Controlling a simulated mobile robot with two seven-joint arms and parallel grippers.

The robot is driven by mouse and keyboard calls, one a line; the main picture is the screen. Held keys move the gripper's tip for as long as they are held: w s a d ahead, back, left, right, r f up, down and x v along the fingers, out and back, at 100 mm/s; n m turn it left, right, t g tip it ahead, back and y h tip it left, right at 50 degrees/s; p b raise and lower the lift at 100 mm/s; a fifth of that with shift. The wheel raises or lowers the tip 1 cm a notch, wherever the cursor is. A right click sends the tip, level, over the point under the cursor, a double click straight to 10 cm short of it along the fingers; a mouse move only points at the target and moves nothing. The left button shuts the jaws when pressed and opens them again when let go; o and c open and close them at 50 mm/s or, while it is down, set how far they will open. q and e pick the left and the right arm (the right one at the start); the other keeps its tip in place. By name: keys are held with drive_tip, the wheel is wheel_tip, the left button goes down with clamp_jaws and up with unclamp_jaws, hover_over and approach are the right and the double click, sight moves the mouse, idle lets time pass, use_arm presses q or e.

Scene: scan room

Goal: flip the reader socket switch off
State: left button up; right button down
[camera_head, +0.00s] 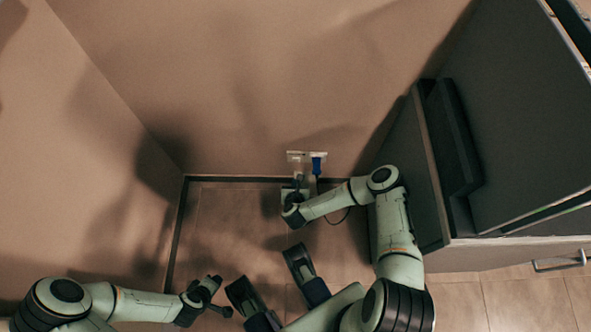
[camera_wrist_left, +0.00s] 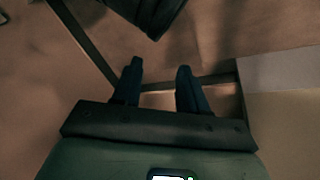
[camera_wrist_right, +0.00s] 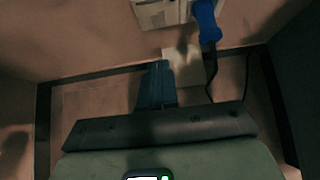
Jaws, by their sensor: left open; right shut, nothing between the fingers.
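A white wall socket plate (camera_head: 294,156) sits low on the back wall in the head view, with a blue plug (camera_head: 317,165) in its right part. The plate (camera_wrist_right: 160,14) and blue plug (camera_wrist_right: 207,22) also show at the top of the right wrist view. The switch is too small and dark to make out, so I cannot tell its position. My right gripper (camera_head: 299,180) is shut and empty, just below the plate; its closed fingers (camera_wrist_right: 157,68) point towards the wall. My left gripper (camera_head: 222,296) is open and empty, low over the floor, well away from the socket.
A dark cable (camera_wrist_right: 210,78) hangs from the blue plug. A dark cabinet (camera_head: 520,110) stands close on the right, beside my right arm. A dark skirting strip (camera_head: 230,178) runs along the wall foot. The floor (camera_head: 225,220) left of my right gripper is clear.

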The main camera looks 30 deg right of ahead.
drive_tip(key=b+x, duration=0.1)
drive_tip(key=x, duration=0.2)
drive_tip(key=b, duration=0.4)
approach(296, 160)
drive_tip(key=x, duration=0.5)
drive_tip(key=shift+s+a+f, duration=0.1)
drive_tip(key=shift+s+f, duration=0.05)
drive_tip(key=shift+f, duration=0.25)
drive_tip(key=shift+w+d+r+b, duration=0.15)
drive_tip(key=shift+w+d+b, duration=0.15)
drive_tip(key=shift+w+b, duration=0.15)
use_arm(q)
drive_tip(key=s+a+f+g, duration=0.2)
drive_tip(key=s+f+g, duration=0.1)
drive_tip(key=s+f, duration=0.5)
drive_tip(key=shift+s+f+n+g, duration=0.3)
drive_tip(key=shift+s+f+g, duration=0.1)
drive_tip(key=shift+s, duration=0.45)
drive_tip(key=shift+w, duration=0.15)
